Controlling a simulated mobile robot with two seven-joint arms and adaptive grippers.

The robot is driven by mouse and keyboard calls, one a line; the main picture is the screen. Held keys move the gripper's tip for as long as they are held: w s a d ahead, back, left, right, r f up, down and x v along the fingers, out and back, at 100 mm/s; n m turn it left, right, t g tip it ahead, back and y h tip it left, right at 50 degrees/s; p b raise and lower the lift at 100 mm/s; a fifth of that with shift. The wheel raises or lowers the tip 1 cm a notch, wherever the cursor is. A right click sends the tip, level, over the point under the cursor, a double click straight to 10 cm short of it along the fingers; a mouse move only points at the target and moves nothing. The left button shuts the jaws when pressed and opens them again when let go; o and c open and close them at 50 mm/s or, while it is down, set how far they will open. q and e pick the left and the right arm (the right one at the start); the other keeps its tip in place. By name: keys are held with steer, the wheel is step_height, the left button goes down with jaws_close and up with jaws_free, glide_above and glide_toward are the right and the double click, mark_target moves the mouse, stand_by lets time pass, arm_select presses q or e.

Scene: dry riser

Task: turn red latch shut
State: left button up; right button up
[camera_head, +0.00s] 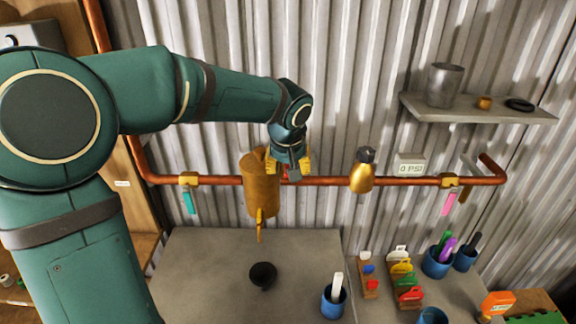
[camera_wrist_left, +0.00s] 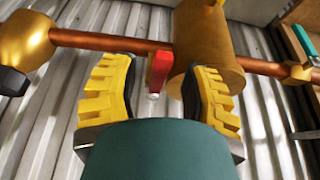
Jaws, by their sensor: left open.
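The red latch (camera_wrist_left: 158,68) is a short red lever with a pale tip, on the copper pipe beside a brown-orange cylinder (camera_wrist_left: 208,45). In the head view it is mostly hidden behind my gripper. My left gripper (camera_head: 289,166) has yellow ridged fingers and is at the pipe, just right of the cylinder (camera_head: 260,190). In the left wrist view the gripper (camera_wrist_left: 161,75) is open, with the latch between its spread fingers and a visible gap on both sides. The right finger overlaps the cylinder in that view; I cannot tell if they touch. My right gripper is not in view.
The copper pipe (camera_head: 330,181) runs along the corrugated wall, with a gold bulb (camera_head: 361,172) to the right. A grey bench (camera_head: 200,265) below holds a black bowl (camera_head: 262,275) and blue cups (camera_head: 333,302). A shelf (camera_head: 470,112) hangs at upper right.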

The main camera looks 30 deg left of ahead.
arm_select(q)
jaws_close()
